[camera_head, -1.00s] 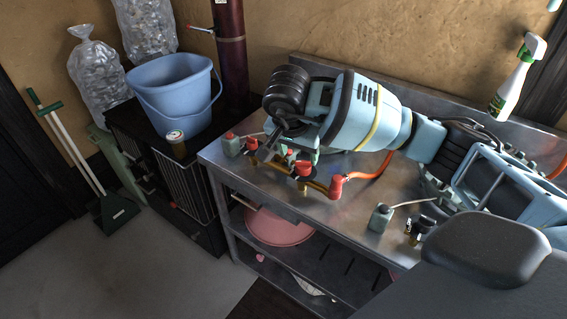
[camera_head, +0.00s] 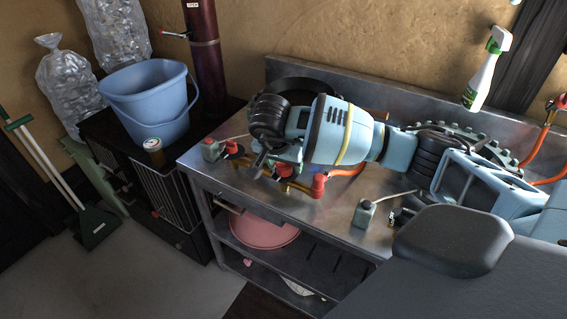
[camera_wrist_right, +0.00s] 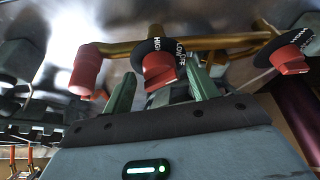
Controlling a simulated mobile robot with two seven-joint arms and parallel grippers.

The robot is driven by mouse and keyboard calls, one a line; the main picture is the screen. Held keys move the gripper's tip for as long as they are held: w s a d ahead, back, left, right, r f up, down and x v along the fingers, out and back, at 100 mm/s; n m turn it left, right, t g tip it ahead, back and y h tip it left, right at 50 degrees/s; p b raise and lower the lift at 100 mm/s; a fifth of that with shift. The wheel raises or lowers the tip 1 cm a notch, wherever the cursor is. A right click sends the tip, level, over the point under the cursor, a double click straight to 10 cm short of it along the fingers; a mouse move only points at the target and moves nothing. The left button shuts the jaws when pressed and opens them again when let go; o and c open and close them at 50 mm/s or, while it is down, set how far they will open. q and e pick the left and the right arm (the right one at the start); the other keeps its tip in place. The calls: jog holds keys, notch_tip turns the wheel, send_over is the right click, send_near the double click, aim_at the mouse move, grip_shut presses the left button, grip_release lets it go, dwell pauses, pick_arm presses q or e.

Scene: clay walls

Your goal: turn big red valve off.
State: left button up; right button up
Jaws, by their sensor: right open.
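Red valve knobs sit on a brass pipe at the front of the metal bench. The middle red knob (camera_wrist_right: 160,68) has a black collar marked HIGH, LOW and OFF. My right gripper (camera_wrist_right: 164,76) is open, with one green finger on each side of this knob; I cannot tell whether they touch it. In the head view my right gripper (camera_head: 264,164) partly hides the middle knob (camera_head: 284,170). A second red knob (camera_wrist_right: 290,60) with a similar dial sits to the right in the wrist view; it is the left knob (camera_head: 232,147) in the head view. My left gripper is not in view.
A red hose fitting (camera_head: 318,186) and orange hose are close beside the gripper. A dark red cylinder (camera_head: 207,60), a blue bucket (camera_head: 148,105) and a spray bottle (camera_head: 484,75) stand around.

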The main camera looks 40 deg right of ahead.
jog(key=shift+c, duration=0.2)
jog(key=c, duration=0.8)
jog(key=shift+c, duration=0.2)
jog(key=shift+w+r+m+g+p, duration=0.15)
jog(key=shift+m+g+p, duration=0.15)
jog(key=shift+m+p, duration=0.55)
jog(key=m+g, duration=0.1)
jog(key=m, duration=0.2)
jog(key=shift+m+g+p, duration=0.4)
jog(key=shift+m+p, duration=0.1)
jog(key=shift+m, duration=0.35)
jog(key=shift+h, duration=0.3)
